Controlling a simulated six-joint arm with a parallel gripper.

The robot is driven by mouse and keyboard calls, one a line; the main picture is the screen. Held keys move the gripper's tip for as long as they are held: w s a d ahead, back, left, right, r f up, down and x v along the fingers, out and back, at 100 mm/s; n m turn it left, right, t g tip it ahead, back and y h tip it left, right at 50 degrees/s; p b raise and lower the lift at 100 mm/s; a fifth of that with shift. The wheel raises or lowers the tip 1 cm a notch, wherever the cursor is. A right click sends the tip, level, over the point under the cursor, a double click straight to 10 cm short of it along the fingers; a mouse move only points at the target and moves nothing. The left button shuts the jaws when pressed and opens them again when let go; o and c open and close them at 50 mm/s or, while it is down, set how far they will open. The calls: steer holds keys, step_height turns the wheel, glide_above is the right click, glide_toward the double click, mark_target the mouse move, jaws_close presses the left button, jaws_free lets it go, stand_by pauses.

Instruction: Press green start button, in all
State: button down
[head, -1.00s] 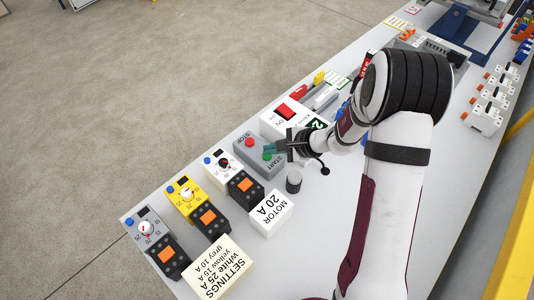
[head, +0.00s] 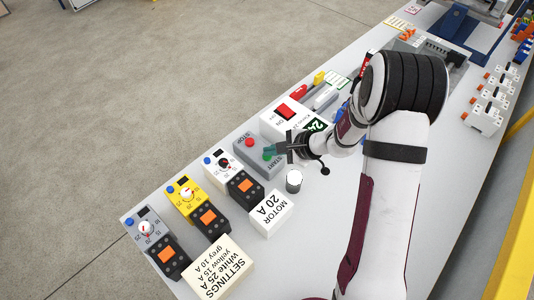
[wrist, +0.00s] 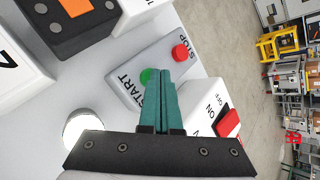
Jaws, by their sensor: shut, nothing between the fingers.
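The grey button box (head: 247,142) carries a red STOP button (head: 250,142) and a green START button (head: 267,156). In the wrist view the green button (wrist: 147,76) shows just left of my fingertips, and the red button (wrist: 180,53) stands clear to the right. My gripper (head: 269,150) is shut and empty, its teal fingers together over the START end of the box. In the wrist view the closed fingertips (wrist: 163,72) overlap the green button's edge; I cannot tell if they touch it. A round lamp (head: 293,181) beside the box has a bright white top.
A white unit with a red ON/OFF switch (head: 285,111) stands close on one side of the box. White, yellow (head: 184,195) and grey dial units stand on the other. A MOTOR 20 A block (head: 267,213) and a SETTINGS block (head: 219,268) sit nearer the front.

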stand_by(0.4)
steer(key=shift+r, duration=0.85)
steer(key=shift+r, duration=2.5)
